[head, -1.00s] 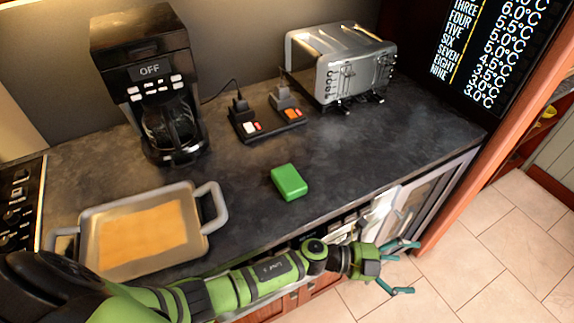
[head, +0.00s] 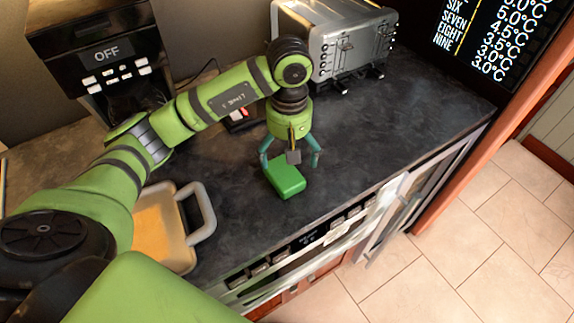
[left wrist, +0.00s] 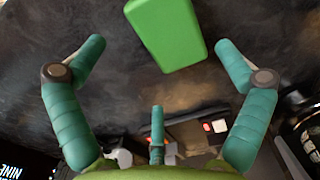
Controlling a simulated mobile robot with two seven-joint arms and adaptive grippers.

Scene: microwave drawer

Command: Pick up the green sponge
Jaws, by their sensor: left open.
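The green sponge (head: 285,177) lies flat on the dark counter, near its front edge. My left gripper (head: 290,160) points down at the sponge's back side, with its teal fingers spread apart and nothing between them. In the left wrist view the sponge (left wrist: 167,32) is at the top middle, ahead of the open left gripper (left wrist: 157,55) and roughly between the lines of its fingers. I cannot tell how high the fingertips are above the counter. My right gripper is not in view.
A steel toaster (head: 337,45) stands behind my left arm. A coffee maker (head: 103,55) reading OFF is at the back left. The counter right of the sponge is clear.

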